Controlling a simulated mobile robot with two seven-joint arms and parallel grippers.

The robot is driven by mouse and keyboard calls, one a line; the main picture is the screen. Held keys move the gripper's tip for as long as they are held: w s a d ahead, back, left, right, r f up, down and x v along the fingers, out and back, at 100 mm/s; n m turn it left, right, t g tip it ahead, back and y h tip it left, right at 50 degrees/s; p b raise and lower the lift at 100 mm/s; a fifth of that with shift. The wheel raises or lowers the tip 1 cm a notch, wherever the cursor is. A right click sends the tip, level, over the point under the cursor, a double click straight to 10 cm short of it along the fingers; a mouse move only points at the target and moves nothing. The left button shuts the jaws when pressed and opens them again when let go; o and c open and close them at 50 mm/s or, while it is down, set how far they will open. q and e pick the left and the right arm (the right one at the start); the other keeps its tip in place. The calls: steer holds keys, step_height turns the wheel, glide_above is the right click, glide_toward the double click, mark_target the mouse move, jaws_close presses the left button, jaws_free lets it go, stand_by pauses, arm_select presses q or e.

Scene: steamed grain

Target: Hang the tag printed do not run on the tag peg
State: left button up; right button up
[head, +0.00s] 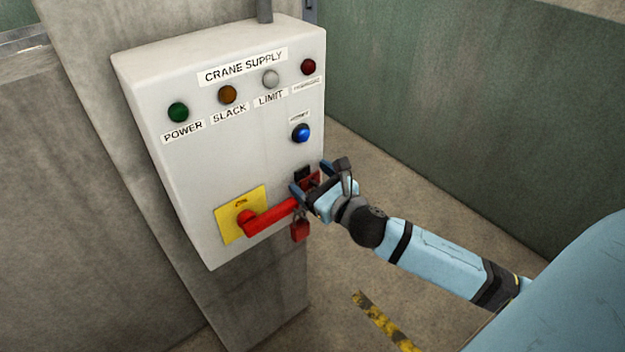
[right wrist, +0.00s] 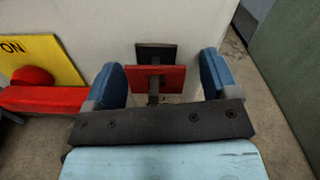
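A red tag (head: 314,182) is at the right side of the crane supply box, in front of a black plate (head: 302,172). In the right wrist view the red tag (right wrist: 142,77) lies against the black plate (right wrist: 155,52), and a dark peg (right wrist: 153,95) sticks out in front of it. The tag appears to hang on this peg; no print is readable. My right gripper (head: 312,179) is around the tag. In the right wrist view its blue fingers (right wrist: 163,82) are wide apart, with a gap on each side of the tag. My left gripper is not in view.
The white box (head: 215,165) stands on a concrete column. A red handle (head: 268,218) on a yellow plate and a red padlock (head: 299,229) are just left of and below my right gripper. A blue button (head: 301,132) is above. Open floor lies to the right.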

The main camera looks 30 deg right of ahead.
steer(key=shift+s+a, duration=0.1)
steer(key=shift+s+f, duration=0.15)
steer(key=shift+s, duration=0.1)
steer(key=s+d+b, duration=0.1)
steer(key=s+b, duration=0.2)
steer(key=s, duration=1)
steer(key=shift+d+r, duration=0.2)
steer(key=shift+d, duration=0.05)
